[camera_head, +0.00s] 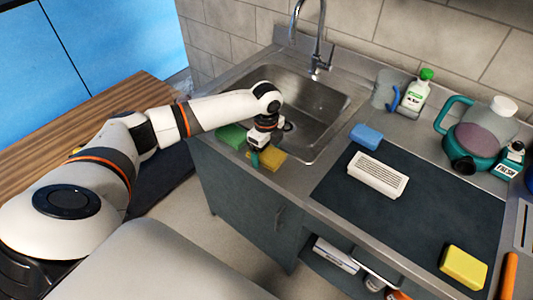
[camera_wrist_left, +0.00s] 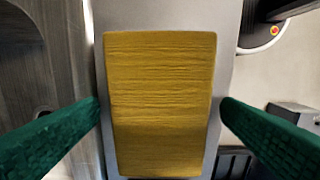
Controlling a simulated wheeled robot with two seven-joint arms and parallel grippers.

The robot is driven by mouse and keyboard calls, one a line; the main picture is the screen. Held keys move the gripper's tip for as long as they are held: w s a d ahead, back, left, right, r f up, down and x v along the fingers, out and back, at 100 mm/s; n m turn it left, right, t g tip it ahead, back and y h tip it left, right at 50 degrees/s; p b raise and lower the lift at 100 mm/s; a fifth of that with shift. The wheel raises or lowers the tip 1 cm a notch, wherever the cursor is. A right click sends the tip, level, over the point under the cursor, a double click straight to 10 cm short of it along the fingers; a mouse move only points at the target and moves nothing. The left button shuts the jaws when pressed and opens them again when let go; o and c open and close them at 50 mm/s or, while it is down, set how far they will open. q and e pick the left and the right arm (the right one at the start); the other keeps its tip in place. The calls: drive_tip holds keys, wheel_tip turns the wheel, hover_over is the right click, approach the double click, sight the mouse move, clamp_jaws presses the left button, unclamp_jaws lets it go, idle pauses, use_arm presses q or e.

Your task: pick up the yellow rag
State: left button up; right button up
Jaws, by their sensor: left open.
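The yellow rag (camera_head: 274,161) lies on the sink's front ledge, close to its edge. In the left wrist view the rag (camera_wrist_left: 160,70) is a flat, ribbed, mustard-yellow rectangle. My left gripper (camera_head: 261,158) is over the rag, pointing down and partly covering it. In the left wrist view its green fingers (camera_wrist_left: 162,107) are open, one on each side of the rag, with visible gaps to its sides. I cannot tell how high the fingertips are above the ledge. My right gripper is not in view.
A green rag (camera_head: 231,136) lies just left of the yellow one. Behind are the sink basin (camera_head: 310,103) and faucet (camera_head: 318,40). A dark mat (camera_head: 335,195) carries a white vented block (camera_head: 378,175). A blue sponge (camera_head: 366,136) and yellow sponge (camera_head: 463,267) lie to the right.

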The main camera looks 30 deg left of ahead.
sight(266, 152)
use_arm(q)
drive_tip(key=c, duration=1.1)
drive_tip(key=shift+o, duration=0.2)
wheel_tip(266, 152, up, 10)
drive_tip(key=b, duration=0.1)
